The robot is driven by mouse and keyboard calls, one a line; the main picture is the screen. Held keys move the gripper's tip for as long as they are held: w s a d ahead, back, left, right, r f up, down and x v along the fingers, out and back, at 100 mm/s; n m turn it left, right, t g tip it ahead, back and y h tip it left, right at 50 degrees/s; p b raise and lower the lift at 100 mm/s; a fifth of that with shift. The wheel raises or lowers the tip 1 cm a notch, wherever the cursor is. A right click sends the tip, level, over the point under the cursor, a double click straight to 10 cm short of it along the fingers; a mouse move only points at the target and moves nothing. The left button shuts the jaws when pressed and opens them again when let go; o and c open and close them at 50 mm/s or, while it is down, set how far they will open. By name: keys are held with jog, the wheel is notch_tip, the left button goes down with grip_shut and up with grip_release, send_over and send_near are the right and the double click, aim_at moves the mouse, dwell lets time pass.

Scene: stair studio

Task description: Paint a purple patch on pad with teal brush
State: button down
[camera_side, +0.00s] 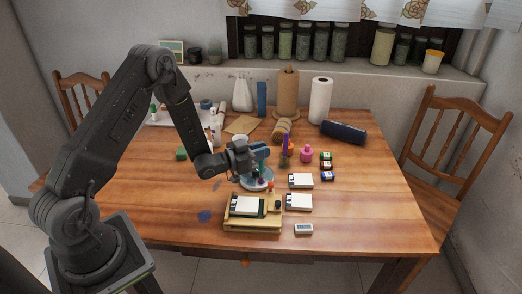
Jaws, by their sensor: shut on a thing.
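A white pad (244,205) lies in a wooden holder (252,224) just in front of the dish. Two more white pads, an upper one (301,181) and a lower one (299,202), lie to its right. I cannot make out a purple patch on any pad.
A purple upright item (285,145), a pink bottle (306,154) and small dark pots (327,176) stand behind and right of the dish. A paper towel roll (320,101) and dark blue roll (344,132) are farther back. The table's right side is clear.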

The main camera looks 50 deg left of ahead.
dwell(0.4)
jog(key=shift+r, duration=3.45)
